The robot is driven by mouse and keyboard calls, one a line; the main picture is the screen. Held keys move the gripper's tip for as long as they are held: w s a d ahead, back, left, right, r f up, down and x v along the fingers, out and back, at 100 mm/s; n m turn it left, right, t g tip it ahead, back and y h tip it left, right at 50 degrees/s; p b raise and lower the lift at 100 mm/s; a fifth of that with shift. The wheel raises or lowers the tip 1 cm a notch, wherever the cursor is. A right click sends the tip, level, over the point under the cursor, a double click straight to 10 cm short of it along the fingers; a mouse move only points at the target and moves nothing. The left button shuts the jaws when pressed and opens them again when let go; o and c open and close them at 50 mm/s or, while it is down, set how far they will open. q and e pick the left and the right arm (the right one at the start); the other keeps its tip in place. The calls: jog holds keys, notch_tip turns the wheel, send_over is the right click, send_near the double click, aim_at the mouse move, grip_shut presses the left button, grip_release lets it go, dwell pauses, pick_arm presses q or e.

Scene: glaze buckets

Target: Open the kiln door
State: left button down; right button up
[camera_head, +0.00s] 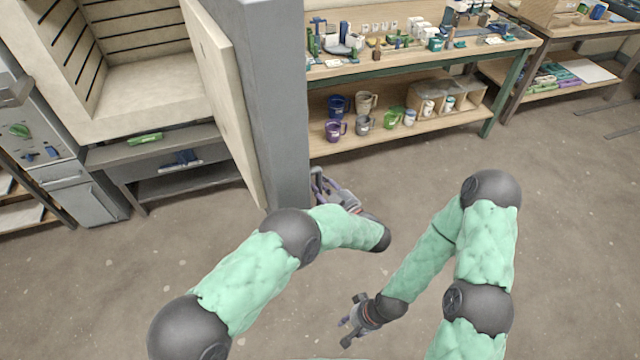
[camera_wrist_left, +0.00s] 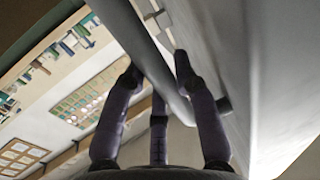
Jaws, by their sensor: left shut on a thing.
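The kiln door (camera_head: 278,100) is a thick grey slab with a cream inner lining (camera_head: 222,90). It stands swung wide out from the kiln, whose cream chamber (camera_head: 150,85) is exposed and looks empty. My left gripper (camera_head: 322,185) is at the outer face of the door, low down and partly hidden by the door's edge. In the left wrist view its fingers (camera_wrist_left: 160,90) close around a grey bar handle (camera_wrist_left: 150,50) beside the grey door face (camera_wrist_left: 260,70). My right gripper (camera_head: 347,322) is open and empty above the floor, away from the door.
A wooden shelf unit (camera_head: 450,130) with mugs and small tools stands behind the door at the right. A control panel (camera_head: 35,140) is left of the kiln. A grey shelf stand (camera_head: 160,160) is under the chamber. The floor in front is clear.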

pick_arm(q)
jog(key=shift+a+r, duration=0.1)
jog(key=c, duration=0.9)
grip_release()
jog(key=shift+c, duration=0.2)
